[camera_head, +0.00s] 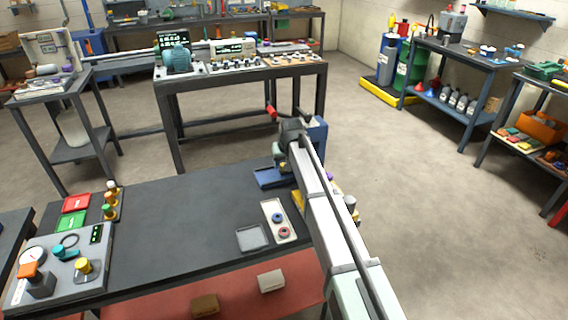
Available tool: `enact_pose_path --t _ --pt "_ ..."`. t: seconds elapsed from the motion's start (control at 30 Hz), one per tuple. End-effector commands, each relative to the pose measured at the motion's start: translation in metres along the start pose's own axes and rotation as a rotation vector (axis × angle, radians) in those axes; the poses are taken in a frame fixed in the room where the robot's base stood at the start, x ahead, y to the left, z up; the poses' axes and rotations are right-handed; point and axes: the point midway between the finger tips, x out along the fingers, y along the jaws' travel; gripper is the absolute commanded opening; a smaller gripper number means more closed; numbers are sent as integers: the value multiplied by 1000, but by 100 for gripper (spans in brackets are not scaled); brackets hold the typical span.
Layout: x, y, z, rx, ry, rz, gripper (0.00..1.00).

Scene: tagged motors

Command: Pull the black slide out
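My arm reaches up from the lower right over the right part of the dark bench (185,215). Its far end, with my gripper (280,158), is over a blue fixture (268,179) at the bench's back right. The fingers are too small and too covered by the arm to tell whether they are open or shut, or touching anything. I cannot make out a black slide; it may be hidden behind my arm or blend into the fixture.
A beige plate with two ringed knobs (279,222) and a grey tray (252,237) lie left of my arm. A control panel (62,265), red block (76,203) and green block (71,221) stand at the left. The bench's middle is clear.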

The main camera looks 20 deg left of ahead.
Motion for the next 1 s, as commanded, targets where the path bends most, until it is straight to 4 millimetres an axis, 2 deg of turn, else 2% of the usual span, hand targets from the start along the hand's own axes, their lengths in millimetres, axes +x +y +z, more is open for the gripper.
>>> enact_pose_path --t 0.07,0.43,0.83,0.93,1.0 --pt "0 0 0 0 0 0 35" --pt "0 0 0 0 0 0 0" --pt "0 -4 1 0 0 -1 0" --pt "-1 -18 3 -1 -1 -3 0" --pt "-1 -35 6 -3 -1 -5 0"
